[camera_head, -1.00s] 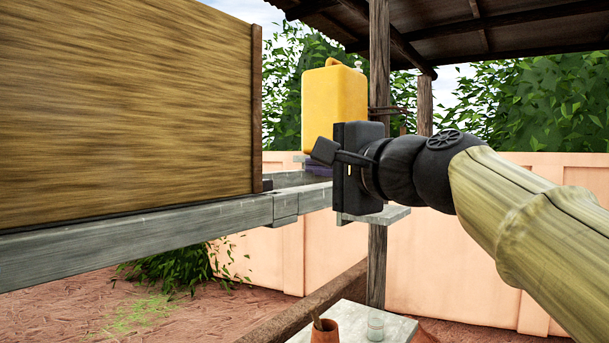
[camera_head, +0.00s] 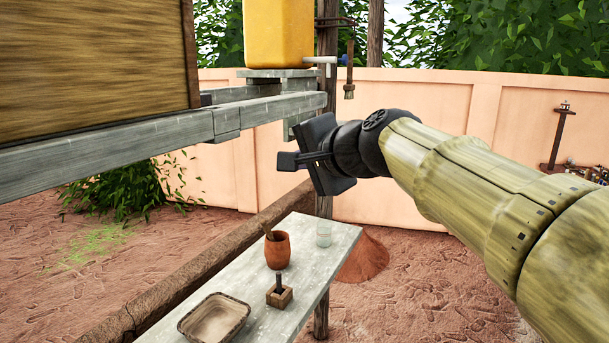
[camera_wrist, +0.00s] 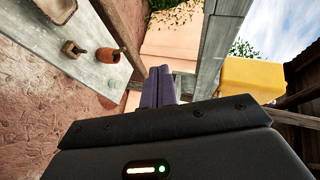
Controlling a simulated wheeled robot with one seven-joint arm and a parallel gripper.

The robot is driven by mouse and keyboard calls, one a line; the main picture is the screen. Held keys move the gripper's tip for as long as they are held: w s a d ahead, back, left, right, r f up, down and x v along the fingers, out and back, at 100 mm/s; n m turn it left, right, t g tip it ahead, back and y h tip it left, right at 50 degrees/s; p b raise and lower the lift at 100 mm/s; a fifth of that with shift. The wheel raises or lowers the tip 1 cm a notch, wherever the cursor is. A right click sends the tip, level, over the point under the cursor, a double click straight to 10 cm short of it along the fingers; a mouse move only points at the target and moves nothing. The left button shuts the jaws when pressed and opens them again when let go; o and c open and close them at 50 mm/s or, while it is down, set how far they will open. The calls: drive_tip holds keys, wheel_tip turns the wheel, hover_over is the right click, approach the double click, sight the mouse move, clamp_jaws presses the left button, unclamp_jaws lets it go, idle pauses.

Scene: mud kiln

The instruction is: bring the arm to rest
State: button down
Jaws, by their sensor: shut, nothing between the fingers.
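My gripper (camera_head: 290,161) is at the middle of the head view, at the end of my bamboo-like arm. It points left and is in the air above and behind the bench. In the wrist view its two purple-grey fingers (camera_wrist: 159,86) lie side by side, shut, with nothing between them. In the head view the fingers look dark and short, and the grey beam passes close above and behind them. I cannot tell the exact gap between gripper and beam.
A grey beam (camera_head: 105,150) runs at left under a wooden panel (camera_head: 90,60). A yellow jerrycan (camera_head: 278,32) stands on a ledge. Below, a bench (camera_head: 235,277) holds a clay pot (camera_head: 277,250), a small wooden block (camera_head: 279,296), a glass (camera_head: 324,234) and a basin (camera_head: 214,318). Open ground lies right.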

drive_tip(key=s+d+f+n+g+h+p, duration=0.1)
drive_tip(key=d+f+g+h, duration=0.2)
drive_tip(key=f, duration=0.7)
drive_tip(key=s+d+f+n+g+h+p, duration=0.15)
drive_tip(key=d+f, duration=0.35)
drive_tip(key=f, duration=0.5)
drive_tip(key=s+d+f+n+g+h+p, duration=0.1)
drive_tip(key=s+d+f+n+g+h, duration=0.1)
drive_tip(key=s+f, duration=0.5)
drive_tip(key=s+d+f+n+g+h+p, duration=0.1)
drive_tip(key=s+d+f+n+g+p, duration=0.1)
drive_tip(key=s+d+f+n, duration=0.2)
drive_tip(key=s+d+f, duration=0.2)
drive_tip(key=s+f, duration=0.1)
drive_tip(key=f, duration=0.1)
drive_tip(key=shift+d+f+h, duration=0.35)
drive_tip(key=shift+d, duration=0.05)
drive_tip(key=shift+w+g, duration=0.1)
drive_tip(key=shift+g, duration=0.15)
